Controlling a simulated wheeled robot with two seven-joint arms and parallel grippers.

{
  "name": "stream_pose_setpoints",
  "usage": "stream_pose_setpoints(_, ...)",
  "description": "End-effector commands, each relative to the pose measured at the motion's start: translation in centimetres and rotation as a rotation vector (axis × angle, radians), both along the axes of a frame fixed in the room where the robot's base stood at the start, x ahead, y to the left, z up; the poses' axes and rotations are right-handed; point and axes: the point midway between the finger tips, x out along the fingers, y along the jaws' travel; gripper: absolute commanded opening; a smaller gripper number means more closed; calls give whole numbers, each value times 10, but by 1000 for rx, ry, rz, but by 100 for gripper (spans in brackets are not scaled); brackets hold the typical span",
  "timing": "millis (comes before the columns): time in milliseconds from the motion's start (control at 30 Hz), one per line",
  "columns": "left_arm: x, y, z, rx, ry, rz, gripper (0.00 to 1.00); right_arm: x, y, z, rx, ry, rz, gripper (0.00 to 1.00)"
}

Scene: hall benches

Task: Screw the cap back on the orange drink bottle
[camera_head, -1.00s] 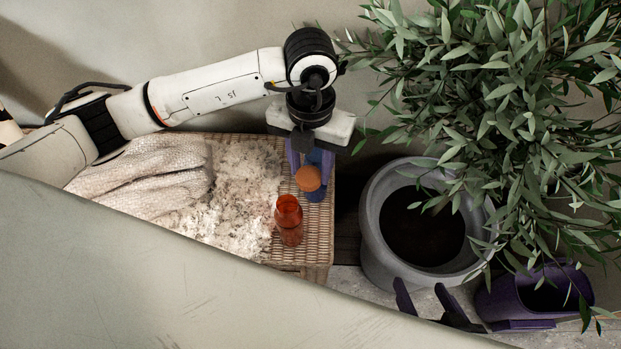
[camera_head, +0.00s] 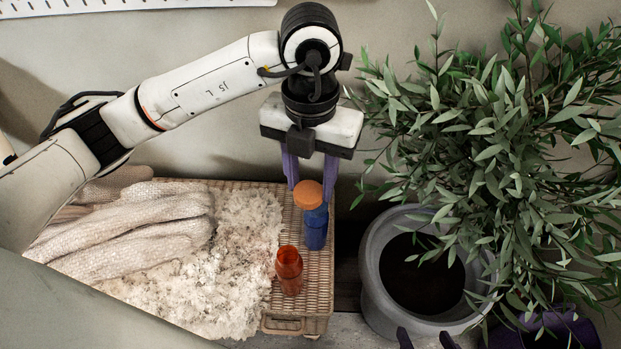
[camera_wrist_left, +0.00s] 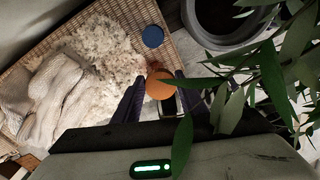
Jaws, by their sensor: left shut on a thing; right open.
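My left gripper (camera_head: 310,183) is shut on an orange cap (camera_head: 307,195), which shows between its purple fingers in the left wrist view (camera_wrist_left: 159,84). The orange drink bottle (camera_head: 289,271) stands upright with an open top on the wicker bench (camera_head: 318,290), near its front right corner. In the head view the cap is above and slightly right of this bottle, clearly apart from it.
A blue bottle (camera_head: 316,230) stands behind the orange one, partly covered by the cap in the head view. A fluffy throw (camera_head: 235,270) and knitted blanket (camera_head: 130,235) cover the bench's left.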

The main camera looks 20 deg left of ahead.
Motion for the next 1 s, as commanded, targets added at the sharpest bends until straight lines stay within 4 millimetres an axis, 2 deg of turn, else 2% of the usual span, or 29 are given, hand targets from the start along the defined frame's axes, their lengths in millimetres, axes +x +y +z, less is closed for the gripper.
stream_pose_setpoints(167,0,1,0,1,0,-43,18,0,0,0,0,0,0,60)
stream_pose_setpoints(333,2,9,3,5,-1,-295,18,-2,0,-1,1,3,-1,60)
stream_pose_setpoints(1000,7,54,24,8,7,-1989,18,-5,0,-2,2,9,-1,60)
